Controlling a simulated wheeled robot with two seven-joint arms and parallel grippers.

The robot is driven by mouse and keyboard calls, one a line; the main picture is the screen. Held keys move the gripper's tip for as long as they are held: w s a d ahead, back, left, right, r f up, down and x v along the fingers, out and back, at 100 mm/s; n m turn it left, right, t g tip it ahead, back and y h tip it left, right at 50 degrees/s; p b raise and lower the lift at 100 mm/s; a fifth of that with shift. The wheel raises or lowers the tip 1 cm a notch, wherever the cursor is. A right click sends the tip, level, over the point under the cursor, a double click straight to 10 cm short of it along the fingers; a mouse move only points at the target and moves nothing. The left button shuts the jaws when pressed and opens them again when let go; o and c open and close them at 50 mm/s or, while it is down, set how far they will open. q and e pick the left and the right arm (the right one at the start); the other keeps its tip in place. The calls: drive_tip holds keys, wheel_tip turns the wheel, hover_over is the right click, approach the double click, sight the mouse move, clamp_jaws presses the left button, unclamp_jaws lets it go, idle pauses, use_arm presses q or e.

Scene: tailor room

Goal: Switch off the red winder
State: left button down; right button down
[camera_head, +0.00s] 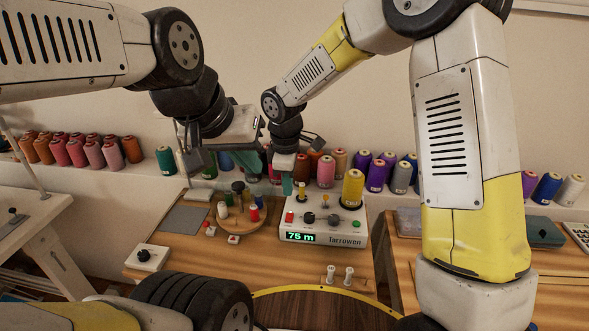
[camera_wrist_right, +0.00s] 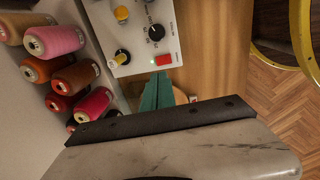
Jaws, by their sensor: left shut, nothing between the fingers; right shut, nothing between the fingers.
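A white winder (camera_head: 325,239) labelled "Tarrowen" stands on the wooden table; its body is not red. Its lit green display (camera_head: 300,237) reads 75 m. A red switch (camera_head: 289,217) is on its left end, and also shows in the right wrist view (camera_wrist_right: 163,60) beside a small green light. My right gripper (camera_head: 287,188) is shut and empty, pointing down near that end. In the right wrist view its teal fingers (camera_wrist_right: 158,92) are close to the red switch; contact cannot be told. My left gripper (camera_head: 251,167) is shut, higher and further left, partly hidden by its own hand.
A tall yellow spool (camera_head: 352,188) stands on the winder's right end. A round wooden spool stand (camera_head: 240,216) is left of it. A white box with a black knob (camera_head: 147,257) is at the table's left front. Thread cones (camera_head: 326,171) line the back ledge.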

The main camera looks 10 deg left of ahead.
sight(289, 214)
drive_tip(key=f, duration=0.5)
drive_tip(key=w+f, duration=0.1)
drive_tip(key=f, duration=0.2)
drive_tip(key=shift+f, duration=0.3)
